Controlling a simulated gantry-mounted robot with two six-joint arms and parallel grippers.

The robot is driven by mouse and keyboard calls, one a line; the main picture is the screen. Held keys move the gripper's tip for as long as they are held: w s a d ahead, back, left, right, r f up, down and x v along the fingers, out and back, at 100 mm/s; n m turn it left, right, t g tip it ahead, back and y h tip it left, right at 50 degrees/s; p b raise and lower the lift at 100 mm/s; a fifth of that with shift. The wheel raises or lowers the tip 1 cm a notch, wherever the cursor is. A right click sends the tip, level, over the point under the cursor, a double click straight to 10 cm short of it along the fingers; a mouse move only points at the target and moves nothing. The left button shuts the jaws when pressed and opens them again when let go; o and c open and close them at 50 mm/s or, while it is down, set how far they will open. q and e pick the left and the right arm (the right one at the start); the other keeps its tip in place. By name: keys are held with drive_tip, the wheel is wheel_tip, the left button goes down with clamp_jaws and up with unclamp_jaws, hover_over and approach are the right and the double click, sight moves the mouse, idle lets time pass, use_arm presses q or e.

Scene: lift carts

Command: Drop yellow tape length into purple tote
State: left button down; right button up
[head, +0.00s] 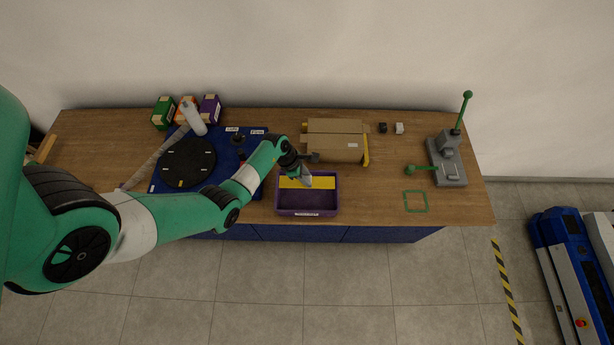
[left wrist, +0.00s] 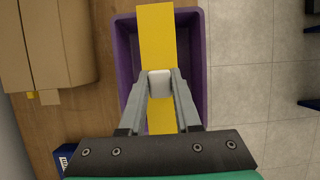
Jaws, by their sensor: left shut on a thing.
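The yellow tape length (head: 293,183) shows as a flat strip over the upper part of the purple tote (head: 281,204). In the left wrist view the yellow tape length (left wrist: 156,35) runs lengthwise over the tote (left wrist: 125,65), with a small pale block at its middle between my fingertips. My left gripper (head: 306,181), also in the left wrist view (left wrist: 160,85), is shut on the tape length, above the tote opening. The exact height above the tote floor is hard to tell. My right gripper is not in view.
A cardboard box (head: 334,147) lies just behind the tote. A dark turntable (head: 188,162) on a blue mat, a white bottle (head: 194,118) and small cartons stand left. A grey lever press (head: 447,165) and a green square outline (head: 415,201) are right. The bench's right front is mostly clear.

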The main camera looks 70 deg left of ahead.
use_arm(q)
drive_tip(key=shift+w+f+b, duration=0.1)
drive_tip(key=shift+f+b, duration=1.95)
drive_tip(key=shift+f, duration=0.8)
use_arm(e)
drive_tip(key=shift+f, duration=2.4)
use_arm(q)
drive_tip(key=c, duration=0.5)
unclamp_jaws()
drive_tip(key=p+v, duration=0.4)
drive_tip(key=v, duration=0.7)
drive_tip(key=shift+s+a+r, duration=0.1)
drive_tip(key=shift+s+r, duration=0.15)
drive_tip(key=shift+r, duration=0.05)
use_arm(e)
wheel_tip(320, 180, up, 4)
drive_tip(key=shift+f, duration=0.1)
use_arm(q)
drive_tip(key=shift+w, duration=0.1)
